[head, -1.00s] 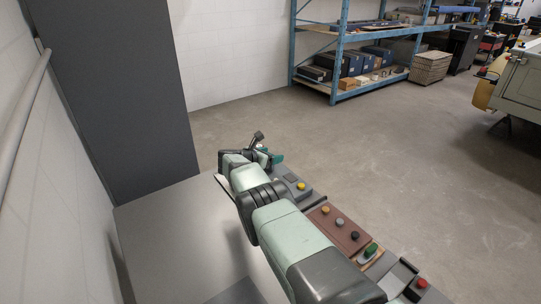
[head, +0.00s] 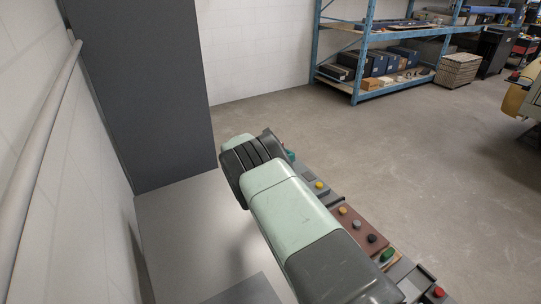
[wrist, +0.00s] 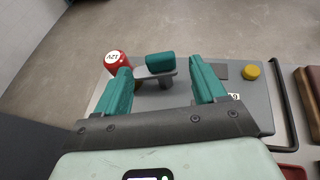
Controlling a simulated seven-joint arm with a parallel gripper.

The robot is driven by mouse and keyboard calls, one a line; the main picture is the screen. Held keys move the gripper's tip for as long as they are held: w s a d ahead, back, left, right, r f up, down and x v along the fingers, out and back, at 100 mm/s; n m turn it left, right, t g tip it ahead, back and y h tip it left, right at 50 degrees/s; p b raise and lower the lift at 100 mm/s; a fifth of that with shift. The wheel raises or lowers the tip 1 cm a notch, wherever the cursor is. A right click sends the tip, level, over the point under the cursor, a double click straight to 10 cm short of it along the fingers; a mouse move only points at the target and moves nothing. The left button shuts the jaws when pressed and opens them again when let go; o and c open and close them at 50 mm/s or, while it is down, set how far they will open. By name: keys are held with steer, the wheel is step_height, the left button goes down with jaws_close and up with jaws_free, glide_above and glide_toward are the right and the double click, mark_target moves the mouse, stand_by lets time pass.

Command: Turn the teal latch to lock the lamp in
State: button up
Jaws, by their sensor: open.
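The teal latch (wrist: 160,63) is a rounded block on a grey arm (wrist: 153,79), at the top middle of the wrist view. The red lamp (wrist: 117,61), with a white top marked 12V, stands just left of the latch on the grey panel (wrist: 258,100). My gripper (wrist: 160,67) is open, with one teal finger to either side of the latch in the picture. Whether either finger touches the latch or lamp I cannot tell. The left finger overlaps the lamp's lower part in view.
A yellow button (wrist: 251,72) sits on the panel to the right. A dark bar (wrist: 283,105) and a brown box (head: 358,229) with several buttons lie beyond it. A tall dark cabinet (head: 140,90) and the wall stand at the left. Open floor lies to the right.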

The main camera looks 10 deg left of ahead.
mark_target(290, 152)
steer(key=v, duration=0.5)
steer(key=shift+w+d+f, duration=0.1)
steer(key=shift+w+d, duration=0.1)
steer(key=shift+c, duration=1.4)
steer(key=w+d+m+g+y, duration=0.1)
steer(key=w+d+m, duration=0.1)
steer(key=w+d+f+m+y, duration=0.1)
steer(key=w+d+m+y, duration=0.1)
steer(key=d, duration=0.1)
steer(key=shift+w+f+g, duration=0.1)
steer(key=shift+g, duration=0.3)
steer(key=shift+c, duration=1.2)
steer(key=d+r+m+g+y, duration=0.1)
steer(key=d+m+g+y, duration=0.2)
steer(key=d+m+y, duration=0.85)
steer(key=w+a+f+y, duration=0.1)
steer(key=a, duration=0.3)
steer(key=w+a+f+m+y, duration=0.1)
steer(key=a, duration=0.2)
steer(key=w+a+f+m+y, duration=0.1)
steer(key=w+a+f+y, duration=0.1)
steer(key=a, duration=0.2)
steer(key=shift+w+a, duration=0.1)
steer(key=shift+a, duration=0.25)
steer(key=shift+c, duration=0.3)
